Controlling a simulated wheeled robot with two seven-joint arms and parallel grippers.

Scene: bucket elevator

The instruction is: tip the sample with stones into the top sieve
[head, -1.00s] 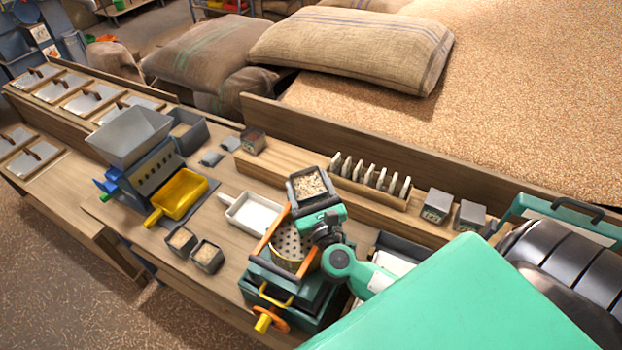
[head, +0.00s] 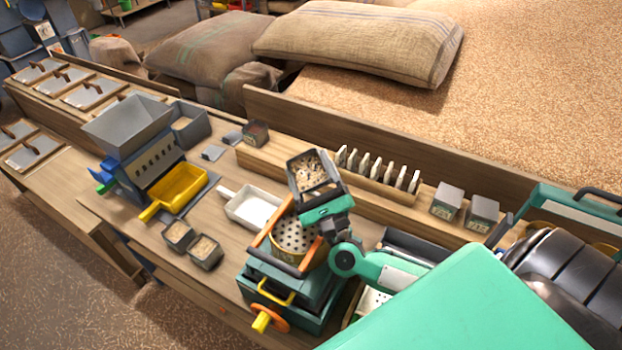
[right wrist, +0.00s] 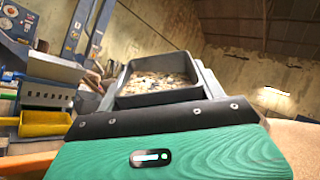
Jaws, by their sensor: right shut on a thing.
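My right gripper (head: 325,207) is shut on a small dark square sample box (head: 293,178) and holds it in the air over the back edge of the sieve. The box is tilted a little and is filled with grain and darker bits, which also show in the right wrist view (right wrist: 158,76). Below it is the top sieve (head: 292,237), a round brass-coloured pan with a perforated floor in an orange-railed frame. The sieve sits on a green machine (head: 290,284) with a yellow handle. The gripper hides part of the sieve's right side. My left gripper is not in view.
A white scoop tray (head: 252,206) and two small grain boxes (head: 205,250) stand left of the sieve. A yellow scoop (head: 180,187) lies by a grey hopper (head: 130,124). Behind are a rack of white tags (head: 378,172) and two closed grey boxes (head: 447,201).

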